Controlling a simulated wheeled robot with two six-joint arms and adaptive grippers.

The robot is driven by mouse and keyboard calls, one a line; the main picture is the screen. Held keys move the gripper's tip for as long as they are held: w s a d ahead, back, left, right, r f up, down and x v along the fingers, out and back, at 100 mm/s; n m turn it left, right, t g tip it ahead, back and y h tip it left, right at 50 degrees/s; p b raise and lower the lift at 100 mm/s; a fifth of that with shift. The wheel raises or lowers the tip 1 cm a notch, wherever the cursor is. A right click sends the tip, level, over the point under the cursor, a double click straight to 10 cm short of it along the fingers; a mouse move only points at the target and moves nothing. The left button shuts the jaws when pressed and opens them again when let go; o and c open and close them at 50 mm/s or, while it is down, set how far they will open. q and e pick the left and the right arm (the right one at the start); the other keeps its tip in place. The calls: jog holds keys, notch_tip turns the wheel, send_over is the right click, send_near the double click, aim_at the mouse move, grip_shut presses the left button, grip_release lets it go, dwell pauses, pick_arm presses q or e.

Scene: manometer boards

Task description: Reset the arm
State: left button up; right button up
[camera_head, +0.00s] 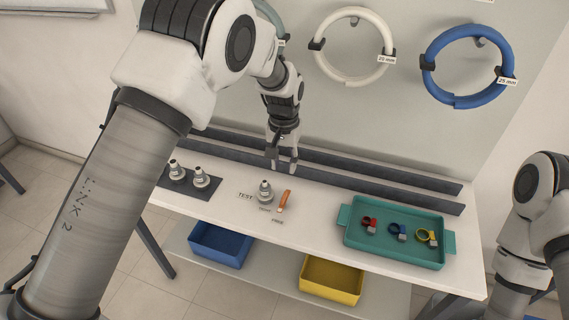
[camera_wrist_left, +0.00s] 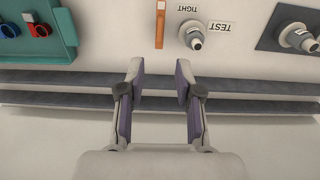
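My left gripper (camera_head: 282,162) hangs over the back of the table, above the dark rails. In the left wrist view my left gripper (camera_wrist_left: 160,85) has its two fingers well apart with nothing between them. Below it on the table are a metal fitting (camera_head: 265,190) by the TEST label and an orange-handled tool (camera_head: 285,200). Both also show in the left wrist view, the fitting (camera_wrist_left: 192,35) and the tool (camera_wrist_left: 161,22), beyond the fingertips and apart from them. My right arm shows at the right edge of the head view; its gripper is out of frame.
A teal tray (camera_head: 350,246) holds red, blue and yellow clamps. Two fittings sit on a dark mat (camera_head: 184,187) at left. Blue (camera_head: 222,246) and yellow (camera_head: 330,284) bins stand on the lower shelf. White (camera_head: 322,66) and blue (camera_head: 431,87) hose rings hang on the back board.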

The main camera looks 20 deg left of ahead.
pick_arm(q)
jog(key=s+a+f+g, duration=0.2)
jog(key=s+f, duration=0.6)
jog(key=f, duration=0.1)
jog(key=s+a+f+g, duration=0.2)
jog(key=s+f, duration=0.6)
jog(key=s+a+f+t, duration=0.1)
jog(key=s+f+t, duration=0.1)
jog(key=s, duration=0.8)
jog(key=s+a+f+t, duration=0.2)
jog(key=s+f, duration=0.1)
jog(key=s, duration=0.6)
jog(key=shift+s+a+f+n, duration=0.3)
jog(key=shift+s+f, duration=0.05)
jog(key=shift+s, duration=0.05)
